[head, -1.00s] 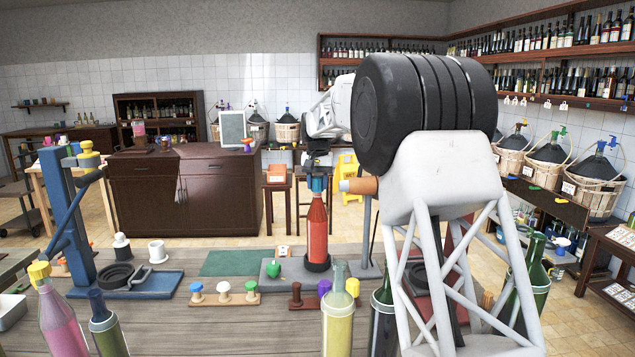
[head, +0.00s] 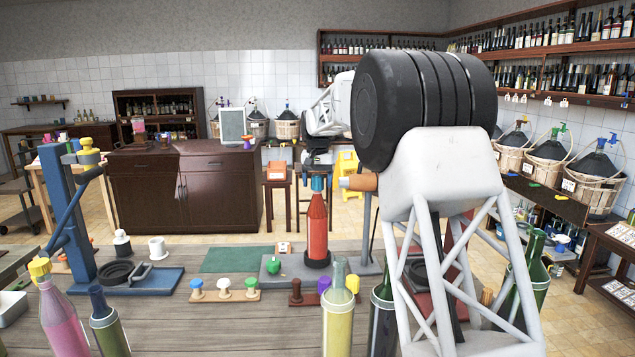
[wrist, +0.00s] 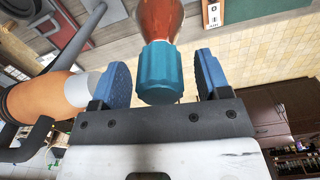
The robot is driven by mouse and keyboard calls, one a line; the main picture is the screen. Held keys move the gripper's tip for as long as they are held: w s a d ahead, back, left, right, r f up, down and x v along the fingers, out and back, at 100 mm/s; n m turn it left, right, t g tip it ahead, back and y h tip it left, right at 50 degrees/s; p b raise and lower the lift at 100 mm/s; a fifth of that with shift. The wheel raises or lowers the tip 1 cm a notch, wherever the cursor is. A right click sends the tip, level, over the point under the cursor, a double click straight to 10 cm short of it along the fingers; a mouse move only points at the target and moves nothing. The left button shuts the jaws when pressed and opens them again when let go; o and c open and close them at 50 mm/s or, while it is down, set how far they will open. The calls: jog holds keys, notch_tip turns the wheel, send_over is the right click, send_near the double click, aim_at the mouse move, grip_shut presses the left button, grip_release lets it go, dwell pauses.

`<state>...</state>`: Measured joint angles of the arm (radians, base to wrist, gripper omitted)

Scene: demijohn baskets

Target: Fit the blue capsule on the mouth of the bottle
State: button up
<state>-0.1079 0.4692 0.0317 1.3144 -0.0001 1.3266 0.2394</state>
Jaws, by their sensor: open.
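The red bottle (head: 317,228) stands upright on a dark round base on the grey plate. The blue capsule (head: 318,184) sits over its mouth; in the wrist view the capsule (wrist: 157,72) covers the top of the neck (wrist: 162,20), in line with it. I cannot tell whether it is pressed fully down. My gripper (head: 317,170) is above the bottle top. In the wrist view its jaws (wrist: 162,75) are open, one blue pad on each side of the capsule, with a gap on both sides.
An orange cylinder with a grey tip (wrist: 60,100) is close beside my left finger. A blue lever press (head: 68,215) stands at left. A rack of coloured knobs (head: 224,294), a green piece (head: 272,267) and several bottles, including a yellow one (head: 338,320), occupy the bench front.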

aim_at(319, 176)
jog(key=shift+r, duration=3.85)
jog(key=shift+s, duration=0.15)
jog(key=shift+s+d+r, duration=0.15)
jog(key=shift+s, duration=0.1)
jog(key=s+d+r+t, duration=0.1)
jog(key=s+d, duration=0.3)
jog(key=s, duration=1.3)
jog(key=s+d, duration=0.3)
jog(key=s, duration=1.4)
jog(key=s+d+f, duration=0.1)
jog(key=s+f, duration=0.4)
jog(key=s, duration=0.6)
jog(key=s+d+f+t, duration=0.1)
jog(key=s+f, duration=0.5)
jog(key=s, duration=0.4)
jog(key=s+d+f+n, duration=0.1)
jog(key=s+f, duration=0.4)
jog(key=s, duration=0.6)
jog(key=shift+s+d+f+t, duration=0.3)
jog(key=shift+s+f, duration=0.05)
jog(key=shift+f, duration=0.05)
